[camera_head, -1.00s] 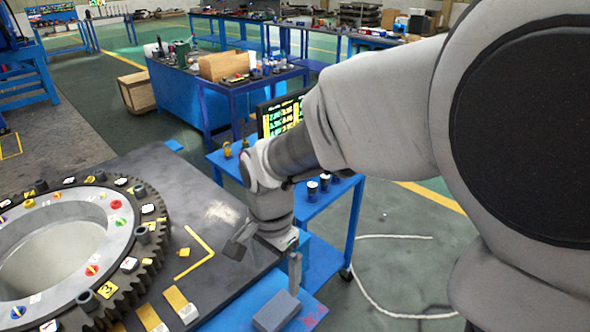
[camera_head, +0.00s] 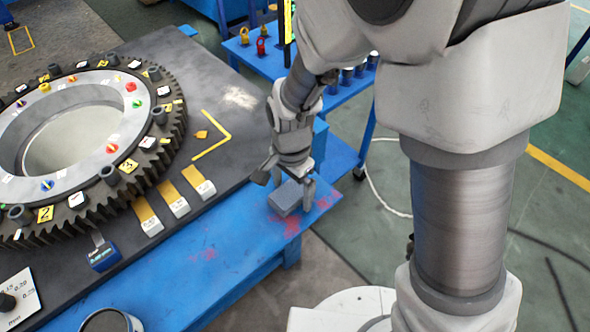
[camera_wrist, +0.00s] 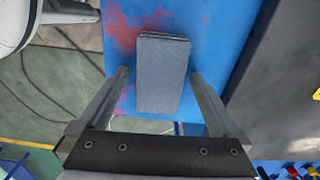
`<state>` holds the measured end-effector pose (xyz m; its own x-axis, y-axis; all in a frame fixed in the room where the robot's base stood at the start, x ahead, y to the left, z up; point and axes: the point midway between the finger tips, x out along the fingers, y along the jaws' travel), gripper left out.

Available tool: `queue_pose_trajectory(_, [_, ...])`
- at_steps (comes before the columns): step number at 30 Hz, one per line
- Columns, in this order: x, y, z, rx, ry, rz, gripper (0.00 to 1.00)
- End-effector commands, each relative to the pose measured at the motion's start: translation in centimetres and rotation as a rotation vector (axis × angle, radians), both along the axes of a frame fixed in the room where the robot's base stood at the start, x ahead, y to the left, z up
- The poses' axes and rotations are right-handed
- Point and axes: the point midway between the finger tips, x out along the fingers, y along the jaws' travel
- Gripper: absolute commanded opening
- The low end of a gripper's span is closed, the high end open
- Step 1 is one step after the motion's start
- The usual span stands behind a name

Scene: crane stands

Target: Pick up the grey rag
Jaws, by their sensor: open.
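The grey rag (camera_head: 287,198) is a folded, flat rectangular block lying on the blue bench edge (camera_head: 236,249), beside red paint marks. It also shows in the wrist view (camera_wrist: 161,73), lying lengthwise beyond and between my two fingers. My gripper (camera_head: 290,184) is open, with its fingers pointing down at the rag. In the wrist view my gripper (camera_wrist: 157,88) has a finger to each side of the rag, with nothing held. I cannot tell the exact height of the fingertips over the rag.
A large toothed gear ring (camera_head: 170,140) with coloured tags covers the dark plate to the left. Labelled blocks on yellow strips (camera_head: 173,197) lie between it and the rag. A lower blue table (camera_head: 262,62) stands behind. The blue strip around the rag is otherwise clear.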

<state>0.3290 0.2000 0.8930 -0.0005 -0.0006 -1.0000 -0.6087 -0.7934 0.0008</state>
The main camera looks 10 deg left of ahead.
Motion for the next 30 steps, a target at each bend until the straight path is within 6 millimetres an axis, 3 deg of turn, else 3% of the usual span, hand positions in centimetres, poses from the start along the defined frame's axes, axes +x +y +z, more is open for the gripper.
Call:
queue_pose_trajectory(5, [0.01,0.01,0.02,0.001,-0.001,0.0,1.0])
queue_pose_trajectory(20, [0.02,0.01,0.05,0.001,-0.001,0.0,0.13])
queue_pose_trajectory(30, [0.06,0.05,0.6,0.002,-0.003,0.0,0.12])
